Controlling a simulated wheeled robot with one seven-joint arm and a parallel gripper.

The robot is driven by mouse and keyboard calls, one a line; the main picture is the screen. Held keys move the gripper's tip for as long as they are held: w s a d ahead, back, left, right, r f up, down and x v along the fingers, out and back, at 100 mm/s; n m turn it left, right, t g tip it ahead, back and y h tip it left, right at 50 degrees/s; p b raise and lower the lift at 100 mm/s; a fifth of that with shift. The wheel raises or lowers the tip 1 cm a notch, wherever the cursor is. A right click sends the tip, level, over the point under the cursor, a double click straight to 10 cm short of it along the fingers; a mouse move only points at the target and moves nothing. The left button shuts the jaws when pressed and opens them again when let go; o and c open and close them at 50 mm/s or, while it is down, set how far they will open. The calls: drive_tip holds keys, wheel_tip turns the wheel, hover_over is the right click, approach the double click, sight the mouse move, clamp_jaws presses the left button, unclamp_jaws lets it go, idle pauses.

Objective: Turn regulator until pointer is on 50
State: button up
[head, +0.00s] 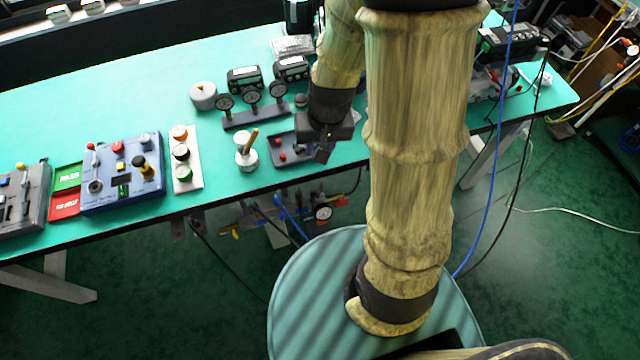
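My gripper (324,152) points down over the green bench, at the right end of a dark grey panel (284,139) with small red parts. The gripper is dark and small here, and I cannot tell whether its fingers are open or shut. It hides the panel's right part, so a regulator there cannot be made out. A dark stand (243,120) with three round gauges stands behind and left of the panel. The gauges' pointers and numbers are too small to read. I cannot tell which part is the regulator or whether my gripper touches anything.
A white round pot (246,161) with a brown stick stands left of the panel. Left of it are a white strip with buttons (187,178) and a blue control box (108,196). Two dark meters (244,79) and a grey cylinder (203,96) stand behind. The bench's back left is clear.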

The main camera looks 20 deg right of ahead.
sight(320, 188)
drive_tip(key=w+d+f+m+g+p, duration=0.1)
drive_tip(key=w+f+m+p, duration=0.3)
drive_tip(key=f, duration=0.6)
drive_tip(key=shift+d+f+g+h, duration=0.15)
drive_tip(key=shift+g+h, duration=0.15)
drive_tip(key=shift+f, duration=0.1)
wheel_tip(320, 188, down, 17)
drive_tip(key=shift+f, duration=0.1)
idle(0.4)
clamp_jaws()
